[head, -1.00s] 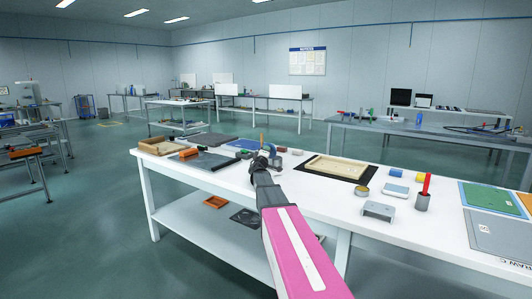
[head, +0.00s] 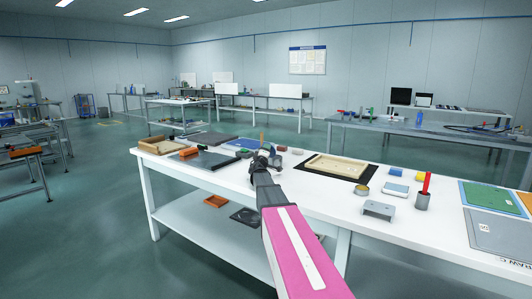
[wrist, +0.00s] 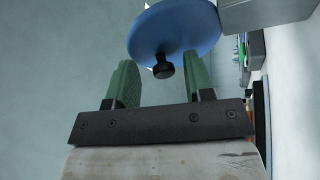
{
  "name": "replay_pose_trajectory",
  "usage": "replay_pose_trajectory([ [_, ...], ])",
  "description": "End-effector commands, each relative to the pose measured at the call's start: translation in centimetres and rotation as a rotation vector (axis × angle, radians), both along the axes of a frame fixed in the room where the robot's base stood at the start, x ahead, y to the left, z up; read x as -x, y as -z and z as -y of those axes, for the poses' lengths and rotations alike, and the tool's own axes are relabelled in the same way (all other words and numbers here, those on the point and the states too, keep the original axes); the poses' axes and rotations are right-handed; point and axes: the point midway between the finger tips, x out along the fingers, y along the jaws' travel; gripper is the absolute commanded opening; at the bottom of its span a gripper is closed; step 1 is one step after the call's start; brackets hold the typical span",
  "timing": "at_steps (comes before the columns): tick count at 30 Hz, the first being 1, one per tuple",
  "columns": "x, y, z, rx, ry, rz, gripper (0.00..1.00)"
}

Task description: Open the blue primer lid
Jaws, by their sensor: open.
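In the wrist view the blue primer lid (wrist: 178,24) is a round blue disc with a black knob (wrist: 163,68) standing out from it. My gripper (wrist: 160,62) is open, with one green finger on each side of the knob in this view. The fingers look apart from the knob, and I cannot tell how deep they reach around it. In the head view my gripper (head: 263,152) is over the far part of the white table (head: 306,206). There I cannot make out the lid, which my arm may hide.
A grey block (wrist: 265,12) is beside the lid in the wrist view. On the table are a wooden frame on a black mat (head: 338,167), a grey bracket (head: 379,211), a cup with a red handle (head: 423,198) and a wooden tray (head: 164,146). The table's front edge runs below my arm.

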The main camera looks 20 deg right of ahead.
Motion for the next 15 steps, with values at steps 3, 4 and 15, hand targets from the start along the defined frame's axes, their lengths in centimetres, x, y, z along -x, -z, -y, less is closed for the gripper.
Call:
replay_pose_trajectory([
  [3,1.1,0.3,-0.6,0.000,0.000,0.000,0.48],
  [4,1.4,0.4,-0.7,0.000,0.000,0.000,0.48],
  [15,5.8,1.9,-3.2,-0.001,0.001,0.000,0.48],
])
